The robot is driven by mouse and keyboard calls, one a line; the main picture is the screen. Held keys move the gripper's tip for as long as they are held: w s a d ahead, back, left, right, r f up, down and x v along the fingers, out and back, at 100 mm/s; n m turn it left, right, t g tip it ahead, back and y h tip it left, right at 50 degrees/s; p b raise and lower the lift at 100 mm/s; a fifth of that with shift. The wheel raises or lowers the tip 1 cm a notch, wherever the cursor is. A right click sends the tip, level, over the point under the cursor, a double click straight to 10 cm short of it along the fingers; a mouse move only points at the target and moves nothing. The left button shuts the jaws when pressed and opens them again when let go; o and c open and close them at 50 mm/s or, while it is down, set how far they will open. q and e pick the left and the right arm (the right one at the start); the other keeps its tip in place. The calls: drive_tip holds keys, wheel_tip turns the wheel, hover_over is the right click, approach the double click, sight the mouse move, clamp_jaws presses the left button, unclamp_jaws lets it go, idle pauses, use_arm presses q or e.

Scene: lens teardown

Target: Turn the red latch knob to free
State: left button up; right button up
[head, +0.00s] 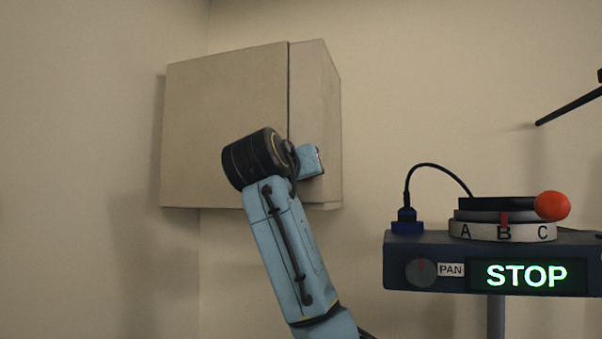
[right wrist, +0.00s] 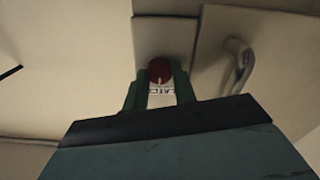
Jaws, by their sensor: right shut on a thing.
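The red latch knob (right wrist: 159,68) shows in the right wrist view, above a white label (right wrist: 161,92) partly reading "LATCH". A pale pointer mark on the knob points down towards the label. My right gripper (right wrist: 159,76) has its green fingers on either side of the knob and is shut on it. In the head view, my right arm reaches up to the beige cabinet (head: 220,95) on the wall. The fingers and the knob are hidden there. My left gripper is not in view.
A pale curved handle (right wrist: 241,62) stands right of the knob in the right wrist view. In the head view, a dark blue console (head: 400,258) with a green "STOP" display (head: 526,275), an A-B-C dial (head: 502,231) and a red ball knob (head: 551,205) stands at right. A dark rod (head: 568,109) juts in above.

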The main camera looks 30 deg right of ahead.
drive_tip(key=shift+n, duration=0.4)
drive_tip(key=shift+c, duration=0.5)
drive_tip(key=n+b, duration=0.1)
drive_tip(key=n, duration=1.6)
drive_tip(key=shift+f, duration=0.1)
drive_tip(key=o, duration=1)
drive_tip(key=shift+a, duration=0.1)
